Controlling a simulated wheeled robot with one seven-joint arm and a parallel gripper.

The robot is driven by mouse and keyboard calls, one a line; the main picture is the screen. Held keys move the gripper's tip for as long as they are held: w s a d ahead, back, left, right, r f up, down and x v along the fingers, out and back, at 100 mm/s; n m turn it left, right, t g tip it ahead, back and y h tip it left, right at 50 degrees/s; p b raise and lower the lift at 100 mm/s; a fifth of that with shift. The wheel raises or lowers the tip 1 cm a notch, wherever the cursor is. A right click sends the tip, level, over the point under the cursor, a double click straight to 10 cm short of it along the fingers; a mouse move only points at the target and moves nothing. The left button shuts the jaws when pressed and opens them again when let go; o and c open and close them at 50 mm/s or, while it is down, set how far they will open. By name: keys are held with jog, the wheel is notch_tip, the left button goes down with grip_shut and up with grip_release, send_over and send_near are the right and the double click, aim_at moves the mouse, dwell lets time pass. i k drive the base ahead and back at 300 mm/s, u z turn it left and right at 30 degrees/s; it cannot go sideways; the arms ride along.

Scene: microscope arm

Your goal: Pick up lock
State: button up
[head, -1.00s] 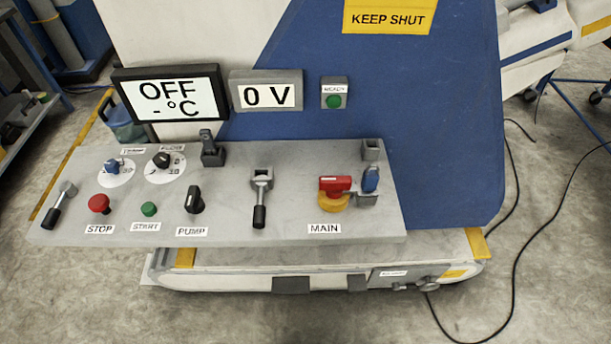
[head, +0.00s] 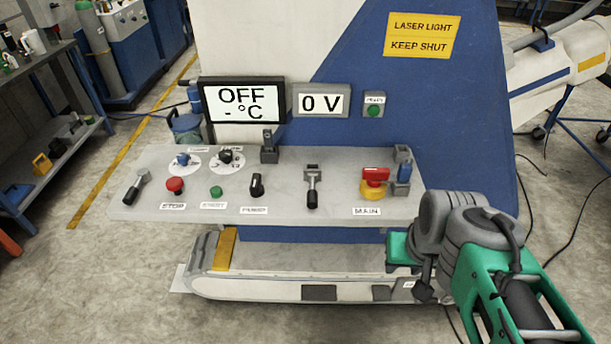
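A small blue piece (head: 404,173), which looks like the lock, sits upright in a grey bracket (head: 402,153) at the right end of the control panel (head: 290,207). It is just right of the red and yellow MAIN switch (head: 374,183). My arm, green and grey, is at the lower right, in front of the machine. My gripper (head: 424,284) seems to be at the arm's near-left end, below the panel's right corner and apart from the blue piece. Its fingers are not clear, and whether it is open or shut does not show.
The panel carries levers, knobs and buttons, with an OFF display (head: 242,102) and a 0 V display (head: 321,102) behind. A shelf (head: 50,180) at the left holds a yellow object (head: 42,165). Cables lie on the floor at right.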

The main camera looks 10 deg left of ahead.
aim_at(405, 170)
jog(key=u, duration=1.55)
jog(key=i, duration=1)
